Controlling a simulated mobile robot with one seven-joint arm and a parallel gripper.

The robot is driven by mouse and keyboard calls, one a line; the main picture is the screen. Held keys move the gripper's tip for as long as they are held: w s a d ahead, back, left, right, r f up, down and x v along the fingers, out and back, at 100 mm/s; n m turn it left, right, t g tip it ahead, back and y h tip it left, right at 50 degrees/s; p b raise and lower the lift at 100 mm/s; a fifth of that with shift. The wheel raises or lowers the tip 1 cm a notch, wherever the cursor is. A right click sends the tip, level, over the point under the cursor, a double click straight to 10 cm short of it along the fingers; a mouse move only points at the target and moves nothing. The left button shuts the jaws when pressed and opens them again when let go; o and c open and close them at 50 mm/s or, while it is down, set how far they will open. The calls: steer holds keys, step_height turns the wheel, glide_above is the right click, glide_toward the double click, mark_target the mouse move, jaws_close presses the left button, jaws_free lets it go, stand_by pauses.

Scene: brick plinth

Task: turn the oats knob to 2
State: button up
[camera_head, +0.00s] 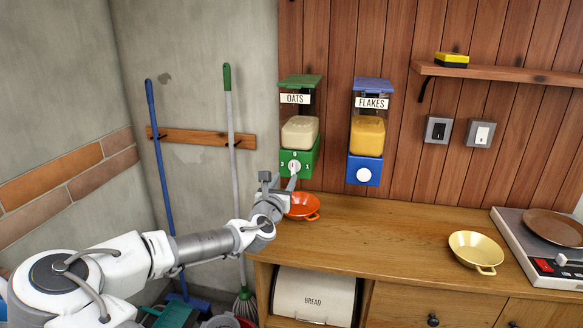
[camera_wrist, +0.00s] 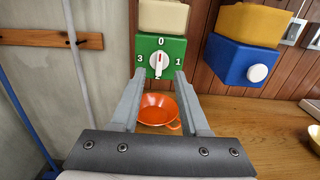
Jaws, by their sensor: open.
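The oats dispenser (camera_head: 296,130) hangs on the plank wall, with a green base (camera_wrist: 176,46) and a pale round knob (camera_wrist: 158,65). The knob also shows in the head view (camera_head: 295,166). The base carries 0 at the top, 3 at the left and 1 at the right; a 2 shows partly below the knob. The knob's red mark points up, towards 0. My gripper (camera_wrist: 159,76) is open, its fingertips on either side of and slightly below the knob in the wrist view. In the head view my gripper (camera_head: 290,184) is just below the knob; contact cannot be told.
An orange pan (camera_head: 304,206) stands on the wooden counter (camera_head: 390,225) below the dispenser. The flakes dispenser (camera_head: 368,125) with its blue base hangs to the right. Brooms lean at the left wall.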

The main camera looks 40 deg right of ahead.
mark_target(293, 164)
steer(key=x, duration=0.9)
jaws_close()
